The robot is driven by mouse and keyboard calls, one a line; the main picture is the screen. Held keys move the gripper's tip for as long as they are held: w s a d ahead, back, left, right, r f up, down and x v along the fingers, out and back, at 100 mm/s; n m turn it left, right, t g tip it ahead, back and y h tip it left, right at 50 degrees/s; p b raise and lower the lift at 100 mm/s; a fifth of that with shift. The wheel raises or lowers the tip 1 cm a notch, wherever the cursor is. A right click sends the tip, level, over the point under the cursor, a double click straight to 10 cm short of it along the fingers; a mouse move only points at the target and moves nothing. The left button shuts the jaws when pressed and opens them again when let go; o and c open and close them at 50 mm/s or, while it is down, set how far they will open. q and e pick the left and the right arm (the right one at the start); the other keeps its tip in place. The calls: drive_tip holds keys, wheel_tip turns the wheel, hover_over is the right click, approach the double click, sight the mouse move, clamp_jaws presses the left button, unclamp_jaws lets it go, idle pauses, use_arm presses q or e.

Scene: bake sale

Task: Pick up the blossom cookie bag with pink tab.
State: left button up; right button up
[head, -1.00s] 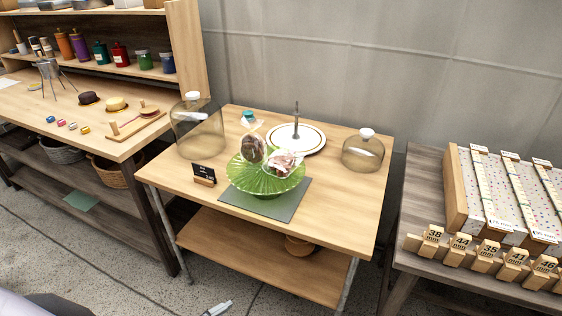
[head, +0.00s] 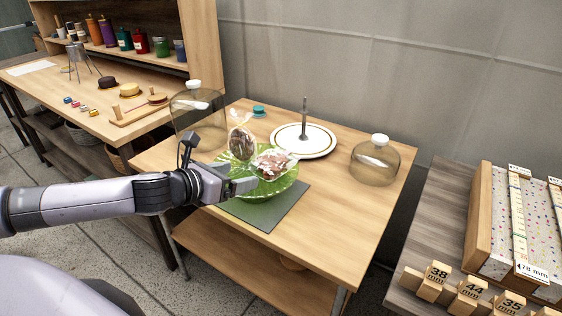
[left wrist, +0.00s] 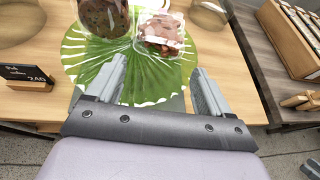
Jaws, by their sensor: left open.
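The green cake stand (head: 278,187) holds two clear bags. One bag (head: 242,142) has a round dark brown cookie and stands at the left. The other bag (head: 272,162) holds pinkish pieces and sits to its right; it also shows in the left wrist view (left wrist: 161,32). I cannot make out a pink tab on either, so I cannot tell which is the blossom bag. My left gripper (head: 246,184) is open and empty at the stand's near left side. In the left wrist view its fingers (left wrist: 158,72) point at the bags, with the pinkish bag ahead between them. My right gripper is not in view.
A glass dome (head: 198,125) stands behind my left gripper, another dome (head: 376,165) at the table's right. A white plate with a post (head: 318,148) is behind the stand. A small black sign (left wrist: 27,78) is left of the stand. The table's front right is clear.

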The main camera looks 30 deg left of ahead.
sight(259, 169)
use_arm(q)
drive_tip(key=shift+w+r, duration=0.1)
drive_tip(key=shift+w, duration=0.65)
drive_tip(key=shift+p+x, duration=0.3)
drive_tip(key=shift+x, duration=2.85)
drive_tip(key=shift+s+d, duration=0.1)
drive_tip(key=c, duration=0.4)
